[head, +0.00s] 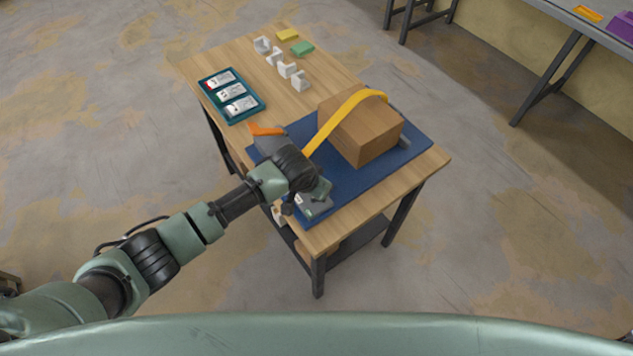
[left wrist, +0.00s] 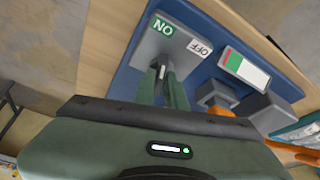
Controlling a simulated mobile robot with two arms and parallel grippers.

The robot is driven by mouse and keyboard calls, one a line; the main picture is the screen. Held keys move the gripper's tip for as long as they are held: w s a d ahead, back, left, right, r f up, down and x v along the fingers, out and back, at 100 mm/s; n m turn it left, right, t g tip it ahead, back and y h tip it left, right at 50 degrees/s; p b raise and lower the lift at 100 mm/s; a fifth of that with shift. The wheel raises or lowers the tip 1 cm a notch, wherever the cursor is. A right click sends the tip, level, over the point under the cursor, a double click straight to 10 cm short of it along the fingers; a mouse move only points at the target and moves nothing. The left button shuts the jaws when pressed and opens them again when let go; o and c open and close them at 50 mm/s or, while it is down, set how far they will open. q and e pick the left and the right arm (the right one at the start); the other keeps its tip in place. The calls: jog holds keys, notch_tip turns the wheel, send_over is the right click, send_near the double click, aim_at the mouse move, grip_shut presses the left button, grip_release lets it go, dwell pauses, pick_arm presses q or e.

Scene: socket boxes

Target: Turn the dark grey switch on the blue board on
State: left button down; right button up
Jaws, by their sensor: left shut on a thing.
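The blue board (head: 405,160) lies on the wooden table. In the head view my wrist covers the fingertips. My right gripper is not in view.
A cardboard-brown block (head: 362,128) with a yellow strap (head: 340,115) stands on the board. A red, green and white panel (left wrist: 243,70) and grey blocks (left wrist: 270,112) sit beside the switch box. A teal tray (head: 256,108) and several white brackets (head: 285,69) are farther back.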

pick_arm(q)
jog(key=shift+d+r+n+t+y+p, duration=0.1)
jog(key=shift+n+t+y+p, duration=0.2)
jog(key=shift+n+p, duration=0.55)
jog(key=shift+n, duration=0.25)
jog(key=c, duration=1.5)
grip_release()
jog(key=shift+o, duration=0.2)
jog(key=b+v, duration=0.1)
jog(key=v, duration=0.6)
jog(key=shift+r, duration=0.3)
jog(key=shift+s, duration=0.1)
